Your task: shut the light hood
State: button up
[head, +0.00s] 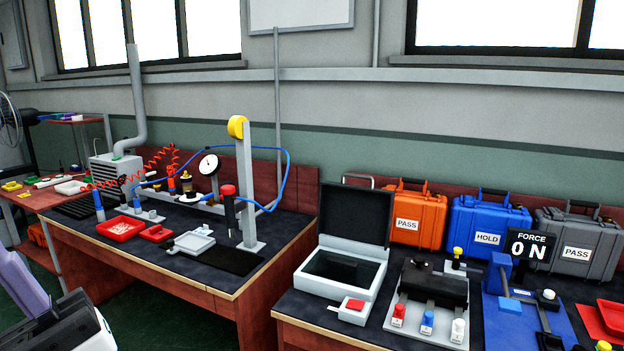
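The light hood seems to be the open box on the right bench. Its dark lid (355,214) stands raised, nearly upright, at the back of a light grey base (312,283). The base has a dark recessed window in its top. A small grey block with a red top (355,304) sits at the base's front right corner. My gripper is not in view, so its place relative to the hood cannot be told.
Right of the box stand a black fixture (434,284) with red, blue and white knobs, and a blue press stand (511,322). Orange (418,212), blue (488,225) and grey (577,238) cases line the back. A gap separates the left bench (190,291).

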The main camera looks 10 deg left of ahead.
aim_at(348, 212)
jog(key=k+j+u, duration=0.15)
jog(key=i+j+z, duration=0.4)
jog(key=i+j, duration=0.15)
jog(key=i+j+z, duration=0.25)
jog(key=j, duration=0.15)
jog(key=i+j+z, duration=0.2)
jog(key=j, duration=0.15)
jog(key=i+j+z, duration=0.2)
jog(key=j, duration=0.2)
jog(key=k, duration=0.05)
